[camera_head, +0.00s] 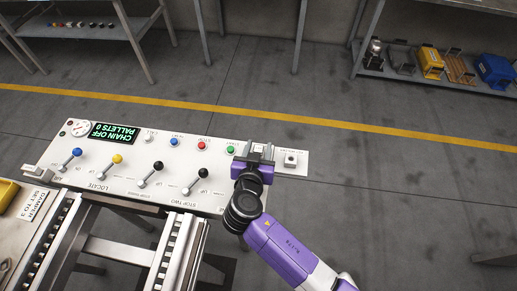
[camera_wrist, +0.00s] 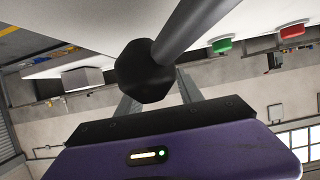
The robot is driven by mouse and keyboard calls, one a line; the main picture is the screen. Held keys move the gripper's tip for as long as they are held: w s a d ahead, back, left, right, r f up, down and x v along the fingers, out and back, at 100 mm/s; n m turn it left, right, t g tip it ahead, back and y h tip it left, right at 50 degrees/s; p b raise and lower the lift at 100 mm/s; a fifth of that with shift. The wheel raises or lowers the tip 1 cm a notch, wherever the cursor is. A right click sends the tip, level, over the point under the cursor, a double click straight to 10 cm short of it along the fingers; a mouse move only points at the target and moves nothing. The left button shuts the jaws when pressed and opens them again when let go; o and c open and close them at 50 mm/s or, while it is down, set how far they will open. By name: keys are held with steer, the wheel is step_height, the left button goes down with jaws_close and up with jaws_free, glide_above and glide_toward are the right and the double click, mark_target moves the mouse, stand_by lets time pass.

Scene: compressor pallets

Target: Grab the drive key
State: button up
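I cannot clearly make out a key. A small square grey fixture with a dark centre (camera_head: 291,158) sits at the right end of the white control panel (camera_head: 120,185); its label is too small to read. A grey block on the panel (camera_wrist: 88,79) shows in the wrist view, perhaps the same fixture. My gripper (camera_head: 260,150) is over the panel's right part, just left of that fixture. Its fingers stand apart, with a small pale patch visible between them. In the wrist view a black lever knob (camera_wrist: 145,72) partly hides the gripper's fingers (camera_wrist: 157,95).
The panel has levers with blue, yellow and black knobs (camera_head: 201,188), blue, red and green buttons (camera_head: 230,150), a gauge and a display reading "CHAIN OFF, PALLETS 0" (camera_head: 114,133). A roller conveyor (camera_head: 178,255) lies in front. Shelves (camera_head: 420,75) stand across clear floor.

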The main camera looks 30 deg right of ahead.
jaws_close()
steer(key=shift+r, duration=0.15)
